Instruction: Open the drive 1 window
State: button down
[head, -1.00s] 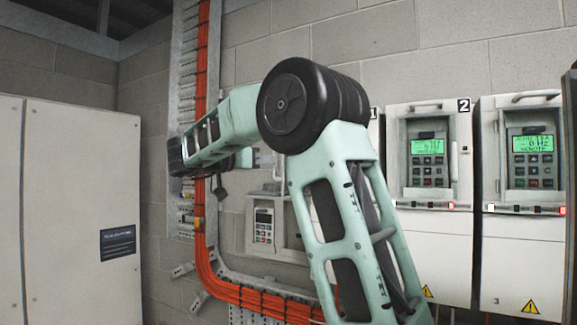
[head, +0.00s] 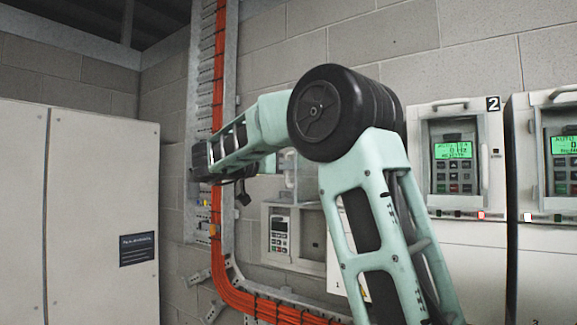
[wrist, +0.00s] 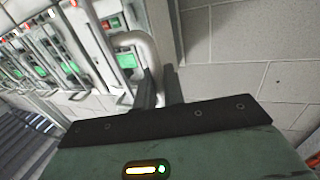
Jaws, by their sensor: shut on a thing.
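Drive 1 (head: 337,270) is mostly behind my arm in the head view; only part of its lower front shows. Its window is hidden there, so I cannot tell how far it stands open. In the wrist view a grey curved bar handle (wrist: 143,42) runs down to my gripper (wrist: 160,82). The two dark fingers are close together at the handle's near end, and my gripper is shut on it. The handle's hold point is partly hidden by the gripper body.
Drive 2 (head: 455,245) and drive 3 (head: 545,250), with green displays, stand at the right. A small keypad (head: 279,235) sits in a pale box left of drive 1. Orange cables (head: 217,240) run down the wall. A pale cabinet (head: 100,200) fills the left.

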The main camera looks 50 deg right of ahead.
jog(key=w+d+p, duration=0.2)
jog(key=shift+w, duration=0.4)
jog(key=c, duration=1.9)
grip_release()
jog(key=shift+a, duration=0.1)
jog(key=shift+b+v, duration=2.8)
jog(key=shift+v, duration=5.85)
